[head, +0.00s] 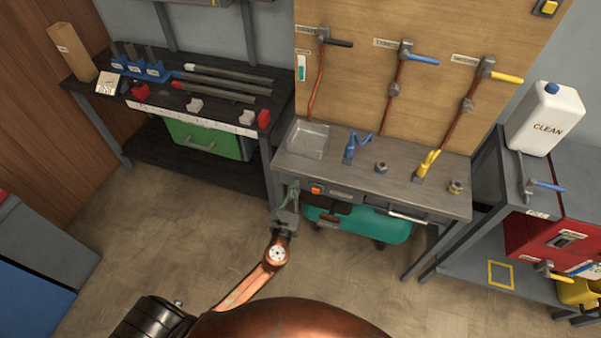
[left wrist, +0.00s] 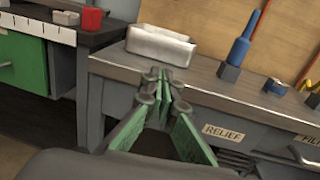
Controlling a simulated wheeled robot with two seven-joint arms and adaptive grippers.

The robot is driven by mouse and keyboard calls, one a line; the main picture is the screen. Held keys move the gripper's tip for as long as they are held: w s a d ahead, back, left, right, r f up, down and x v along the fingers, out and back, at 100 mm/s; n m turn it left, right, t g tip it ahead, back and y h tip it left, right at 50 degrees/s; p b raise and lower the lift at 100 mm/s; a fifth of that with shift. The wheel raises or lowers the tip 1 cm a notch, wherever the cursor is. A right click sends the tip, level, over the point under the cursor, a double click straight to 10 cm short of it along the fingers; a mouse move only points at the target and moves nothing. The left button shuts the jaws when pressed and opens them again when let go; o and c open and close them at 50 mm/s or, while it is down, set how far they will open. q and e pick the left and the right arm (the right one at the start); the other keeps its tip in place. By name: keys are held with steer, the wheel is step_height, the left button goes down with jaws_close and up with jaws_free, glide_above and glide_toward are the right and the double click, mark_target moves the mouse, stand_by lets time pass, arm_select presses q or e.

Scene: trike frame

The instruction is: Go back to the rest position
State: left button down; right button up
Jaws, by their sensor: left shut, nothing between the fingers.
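My left gripper (head: 291,196) is in front of the left end of the grey workbench (head: 440,198), near its front edge. In the left wrist view its green fingers (left wrist: 165,95) are shut with nothing between them. They point toward a clear tray (left wrist: 160,46) on the bench top, which also shows in the head view (head: 308,139). My copper-coloured left arm (head: 250,285) reaches up to it from the bottom of the head view. My right gripper is not in view.
A blue-handled part (head: 350,149), a yellow-handled part (head: 424,166) and nuts stand on the bench. A teal tank (head: 370,227) sits below. A black table (head: 170,108) with a green drawer (head: 205,140) is at left, a grey cart (head: 480,268) at right. The floor (head: 170,230) between is clear.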

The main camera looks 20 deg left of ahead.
arm_select(q)
steer(key=shift+s, duration=0.2)
steer(key=s+a+f+n+g, duration=0.25)
steer(key=s+f+n, duration=0.3)
steer(key=f, duration=0.75)
steer(key=s+a+f+n+g+h, duration=0.15)
steer(key=s+f+n+g, duration=0.35)
steer(key=f, duration=0.8)
steer(key=s+a+f+n+g, duration=0.2)
steer(key=s+a+f+n, duration=0.15)
steer(key=s+f, duration=0.6)
steer(key=s+f+n+g+h, duration=0.1)
steer(key=s+f+n+g, duration=0.3)
steer(key=s+f+n, duration=0.9)
steer(key=s+f+n+g, duration=0.1)
steer(key=s+f, duration=0.2)
steer(key=s, duration=0.5)
steer(key=s+d+f+n+g+h, duration=0.1)
steer(key=s+f+n, duration=0.1)
steer(key=s, duration=0.7)
steer(key=s+d+f+n+g, duration=0.1)
steer(key=s+f, duration=0.3)
steer(key=s, duration=0.5)
steer(key=shift+d+f+n+g+p, duration=0.3)
steer(key=shift+n+g+p, duration=0.1)
steer(key=shift+n, duration=0.1)
